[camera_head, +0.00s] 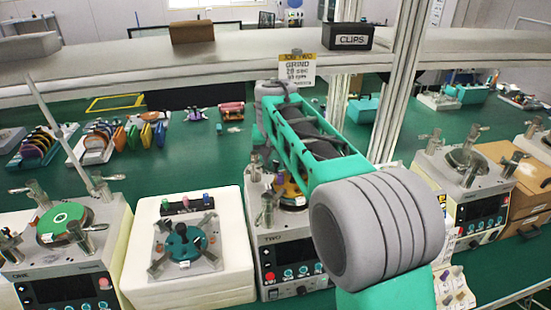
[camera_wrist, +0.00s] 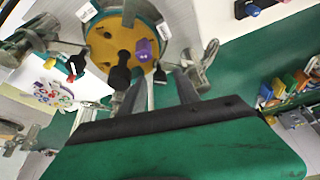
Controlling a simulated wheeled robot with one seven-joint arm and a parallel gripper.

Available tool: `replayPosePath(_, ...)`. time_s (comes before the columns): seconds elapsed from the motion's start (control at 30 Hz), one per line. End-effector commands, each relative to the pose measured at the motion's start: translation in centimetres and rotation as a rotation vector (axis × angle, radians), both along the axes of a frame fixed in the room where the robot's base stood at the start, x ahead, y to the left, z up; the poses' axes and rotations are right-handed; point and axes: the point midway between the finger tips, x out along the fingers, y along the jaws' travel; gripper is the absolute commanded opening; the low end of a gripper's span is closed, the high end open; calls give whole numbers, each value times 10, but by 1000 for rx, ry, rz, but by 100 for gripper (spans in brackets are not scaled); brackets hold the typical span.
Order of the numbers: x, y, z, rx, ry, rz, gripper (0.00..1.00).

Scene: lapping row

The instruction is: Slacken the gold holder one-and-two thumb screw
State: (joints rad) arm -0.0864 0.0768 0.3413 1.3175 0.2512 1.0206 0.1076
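The gold holder (camera_wrist: 103,48) is a round gold plate on the lapping machine marked TWO, and shows partly in the head view (camera_head: 290,192), behind my arm. In the wrist view it carries a purple knob (camera_wrist: 145,48) and a black knob (camera_wrist: 120,70). I cannot read any marking that tells which is the one-and-two thumb screw. My gripper (camera_wrist: 160,80) is beside the holder's near edge, its two grey fingers apart. The black knob is near the left finger; whether they touch is unclear. In the head view my arm hides the gripper.
Machine ONE (camera_head: 65,262) with a green disc stands at left. A white block (camera_head: 188,275) bearing a teal holder (camera_head: 182,242) stands between the machines. Metal clamp posts (camera_wrist: 198,68) stand close around the holder. Another machine (camera_head: 470,190) is at right. A shelf (camera_head: 225,48) crosses above.

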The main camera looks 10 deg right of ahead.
Motion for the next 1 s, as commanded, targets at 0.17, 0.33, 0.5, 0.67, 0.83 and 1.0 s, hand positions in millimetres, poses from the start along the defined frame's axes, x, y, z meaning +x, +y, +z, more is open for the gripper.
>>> replayPosePath(0.17,0,0,0,0,0,0,22)
replayPosePath(0.33,0,0,0,0,0,0,8)
replayPosePath(0.5,0,0,1,0,0,0,0)
replayPosePath(0.67,0,0,1,0,0,0,0)
replayPosePath(0.83,0,0,0,0,-1,3,0)
replayPosePath(1.0,0,-1,0,-1,-1,32,0)
